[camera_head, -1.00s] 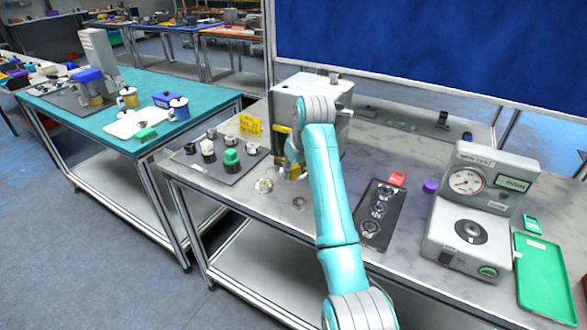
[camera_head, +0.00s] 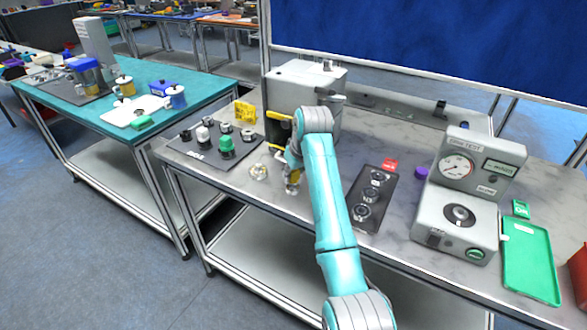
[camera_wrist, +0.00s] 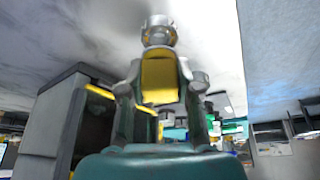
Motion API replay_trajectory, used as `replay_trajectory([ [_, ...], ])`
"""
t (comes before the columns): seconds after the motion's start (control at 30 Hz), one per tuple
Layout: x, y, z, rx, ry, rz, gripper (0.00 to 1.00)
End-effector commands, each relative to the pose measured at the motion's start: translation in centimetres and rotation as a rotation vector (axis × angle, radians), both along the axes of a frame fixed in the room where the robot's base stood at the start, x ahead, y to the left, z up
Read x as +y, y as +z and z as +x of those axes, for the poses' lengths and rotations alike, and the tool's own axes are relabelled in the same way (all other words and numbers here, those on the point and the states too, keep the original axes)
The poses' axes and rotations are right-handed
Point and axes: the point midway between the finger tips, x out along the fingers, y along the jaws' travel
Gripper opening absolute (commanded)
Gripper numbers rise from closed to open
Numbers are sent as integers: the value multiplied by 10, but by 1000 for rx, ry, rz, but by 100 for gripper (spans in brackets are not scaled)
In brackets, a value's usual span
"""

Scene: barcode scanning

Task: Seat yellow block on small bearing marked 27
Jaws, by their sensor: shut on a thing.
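My gripper (camera_head: 291,178) points down over the near left part of the grey bench. It is shut on the yellow block (camera_wrist: 160,78), which sits between the fingers in the wrist view. A silver ring-like part (camera_wrist: 159,32) shows just beyond the block's end, against the pale bench surface. I cannot tell whether the block touches it or read any mark.
A dark tray (camera_head: 190,157) with a green block (camera_head: 226,148) and several bearings stands further left. A grey machine (camera_head: 286,88) stands close behind. A dark holder (camera_head: 383,182) with rings and a gauge tester (camera_head: 458,215) are right.

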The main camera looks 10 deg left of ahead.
Motion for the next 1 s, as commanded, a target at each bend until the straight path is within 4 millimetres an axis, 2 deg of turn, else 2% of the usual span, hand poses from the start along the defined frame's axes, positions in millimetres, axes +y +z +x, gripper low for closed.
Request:
replay_trajectory([
  [1.0,0,-9,0,-1,0,1,0],
])
